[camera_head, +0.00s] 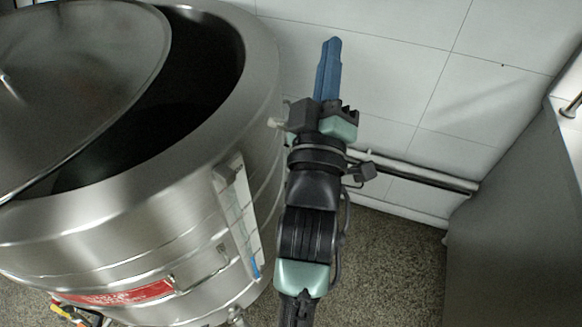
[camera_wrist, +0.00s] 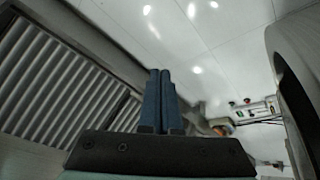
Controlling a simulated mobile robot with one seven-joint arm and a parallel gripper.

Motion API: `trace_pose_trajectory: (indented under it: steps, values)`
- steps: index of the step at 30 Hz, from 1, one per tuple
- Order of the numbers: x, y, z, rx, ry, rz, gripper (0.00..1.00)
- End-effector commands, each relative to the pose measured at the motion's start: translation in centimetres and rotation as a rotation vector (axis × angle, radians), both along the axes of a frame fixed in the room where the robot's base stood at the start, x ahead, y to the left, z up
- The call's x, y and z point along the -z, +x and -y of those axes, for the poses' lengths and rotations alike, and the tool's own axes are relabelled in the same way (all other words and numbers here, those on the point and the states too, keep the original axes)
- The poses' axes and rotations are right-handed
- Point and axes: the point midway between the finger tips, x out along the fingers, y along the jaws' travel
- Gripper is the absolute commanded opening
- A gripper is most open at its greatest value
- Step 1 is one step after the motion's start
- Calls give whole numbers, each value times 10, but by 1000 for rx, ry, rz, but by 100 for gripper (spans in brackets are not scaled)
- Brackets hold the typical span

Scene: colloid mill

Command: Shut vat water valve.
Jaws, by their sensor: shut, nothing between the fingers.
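The steel vat (camera_head: 190,225) fills the left of the head view, its lid (camera_head: 75,80) partly off the dark opening. At the right edge of the wrist view a curved metal surface (camera_wrist: 300,75) shows; I cannot tell if it is the vat. My gripper (camera_head: 331,42) is shut and empty, its blue fingers pointing up, to the right of the vat rim and in front of the white wall. The fingers (camera_wrist: 160,75) are together in the wrist view. I cannot make out the vat water valve for certain in either view.
A pipe (camera_head: 425,178) runs low along the tiled wall behind my arm. A grey metal cabinet (camera_head: 520,225) stands at the right. Speckled floor (camera_head: 395,260) is clear between it and the vat. A small panel with coloured buttons (camera_wrist: 250,110) shows in the wrist view.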

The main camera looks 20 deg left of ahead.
Motion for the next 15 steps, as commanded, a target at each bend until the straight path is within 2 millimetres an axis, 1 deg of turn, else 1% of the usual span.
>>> trace_pose_trajectory:
  steps: [1, 2, 3, 5, 6, 8, 9, 10, 12, 15]
  values:
    - [90, 0, -13, 12, -107, -59, 0]
    - [127, -2, -19, 21, -174, -79, 0]
    - [175, -8, -27, 29, -261, -105, 0]
    - [241, -21, -36, 35, -386, -136, 0]
    - [281, -32, -41, 36, -462, -154, 0]
    - [333, -50, -47, 33, -568, -172, 0]
    - [362, -62, -50, 30, -629, -182, 0]
    - [381, -71, -51, 29, -671, -186, 0]
    - [416, -89, -53, 22, -749, -194, 0]
    - [444, -106, -54, 17, -822, -198, 0]
